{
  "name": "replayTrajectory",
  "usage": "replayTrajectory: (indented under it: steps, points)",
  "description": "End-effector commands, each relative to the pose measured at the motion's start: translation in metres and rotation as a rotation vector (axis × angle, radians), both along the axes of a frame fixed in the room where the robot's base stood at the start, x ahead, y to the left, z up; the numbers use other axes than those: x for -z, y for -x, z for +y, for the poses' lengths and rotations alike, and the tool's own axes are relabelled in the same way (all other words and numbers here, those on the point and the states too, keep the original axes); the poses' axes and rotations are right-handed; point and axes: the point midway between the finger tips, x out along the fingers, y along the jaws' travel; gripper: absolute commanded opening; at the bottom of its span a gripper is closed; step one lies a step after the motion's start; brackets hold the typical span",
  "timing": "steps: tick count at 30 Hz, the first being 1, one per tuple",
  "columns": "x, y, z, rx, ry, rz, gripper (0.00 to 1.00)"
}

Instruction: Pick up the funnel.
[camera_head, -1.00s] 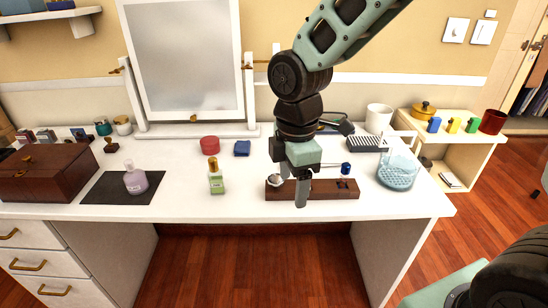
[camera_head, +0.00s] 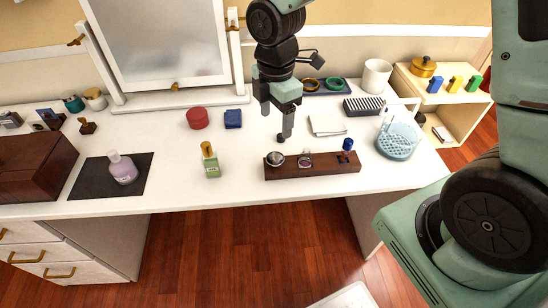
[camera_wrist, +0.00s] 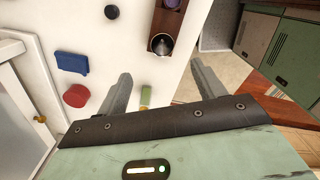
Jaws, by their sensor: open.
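A small silver, cone-like metal piece, which looks like the funnel (camera_head: 275,158), sits at the left end of a dark wooden rack (camera_head: 325,170) on the white table. In the wrist view the funnel (camera_wrist: 160,44) shows in the rack's end, just ahead of the space between the fingers. My gripper (camera_head: 276,120) is open and empty, pointing down above the table behind the rack's left end. In the wrist view my gripper (camera_wrist: 161,70) has its two fingers wide apart, with nothing touching them.
A green perfume bottle (camera_head: 210,160) stands left of the rack. A dark round knob-like piece (camera_head: 281,139) lies just behind it. A ring (camera_head: 305,160) and a blue-topped item (camera_head: 346,150) share the rack.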

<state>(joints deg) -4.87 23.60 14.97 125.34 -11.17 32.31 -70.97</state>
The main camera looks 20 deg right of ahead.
Motion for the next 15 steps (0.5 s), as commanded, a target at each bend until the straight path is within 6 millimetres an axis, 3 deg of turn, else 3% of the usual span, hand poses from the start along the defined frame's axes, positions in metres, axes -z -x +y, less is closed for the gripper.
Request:
replayTrajectory:
  steps: [6, 15]
  points:
    - [0.046, 0.001, 0.001, -0.001, 0.002, 0.005, 0.69]
    - [0.073, 0.001, 0.001, 0.0, 0.0, 0.0, 0.69]
